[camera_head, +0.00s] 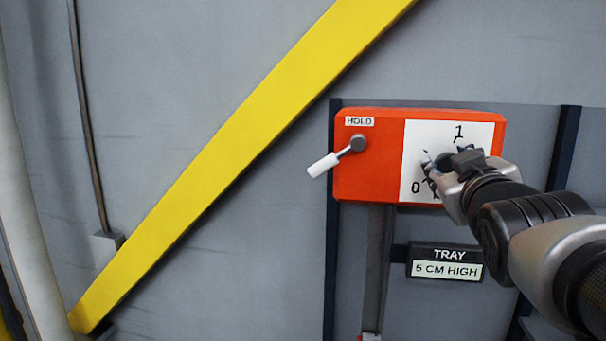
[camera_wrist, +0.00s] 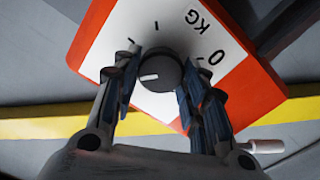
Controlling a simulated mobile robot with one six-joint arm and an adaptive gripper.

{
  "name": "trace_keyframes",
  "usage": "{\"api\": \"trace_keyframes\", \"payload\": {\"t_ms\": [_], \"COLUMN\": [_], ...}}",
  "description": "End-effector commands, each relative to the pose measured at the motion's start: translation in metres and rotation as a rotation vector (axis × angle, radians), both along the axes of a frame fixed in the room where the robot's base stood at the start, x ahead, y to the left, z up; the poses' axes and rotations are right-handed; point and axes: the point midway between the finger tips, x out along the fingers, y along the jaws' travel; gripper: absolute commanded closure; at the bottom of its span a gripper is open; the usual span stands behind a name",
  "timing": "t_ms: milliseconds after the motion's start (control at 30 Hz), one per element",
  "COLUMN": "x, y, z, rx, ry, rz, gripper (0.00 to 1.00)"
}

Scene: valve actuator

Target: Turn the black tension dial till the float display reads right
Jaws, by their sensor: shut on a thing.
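The black dial (camera_wrist: 160,72) sits on a white panel with a scale marked 0 and KG. Its white mark points left in the wrist view, toward the side away from the 0. My gripper (camera_wrist: 158,82) has one finger on each side of the dial and is shut on it. In the head view my gripper (camera_head: 446,166) reaches the white panel (camera_head: 412,137) from the right and hides most of the dial. The 0 and the 1 of the scale show there. A sign (camera_head: 446,263) below reads TRAY 5 CM HIGH.
The orange box (camera_head: 370,185) carries a HOLD label and a white-handled lever (camera_head: 324,165) at its left, angled down-left. A yellow diagonal beam (camera_head: 240,140) crosses the grey wall. A grey post (camera_head: 375,260) runs down below the box.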

Motion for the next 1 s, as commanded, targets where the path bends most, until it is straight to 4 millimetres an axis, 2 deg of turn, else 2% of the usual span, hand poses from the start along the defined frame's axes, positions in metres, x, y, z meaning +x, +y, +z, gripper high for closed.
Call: {"api": "trace_keyframes", "payload": {"t_ms": [300, 700, 733, 1000], "x": [0.0002, 0.0002, 0.0002, 0.0002], "y": [0.0004, 0.0004, 0.0004, 0.0003], "z": [-0.0001, 0.0006, 0.0006, 0.0003], "rx": [-0.083, -0.089, -0.089, -0.088], "ry": [0.024, 0.025, 0.025, 0.025], "rz": [0.000, 0.000, 0.000, 0.000], "gripper": [0.84, 0.84, 0.60, 0.42]}}
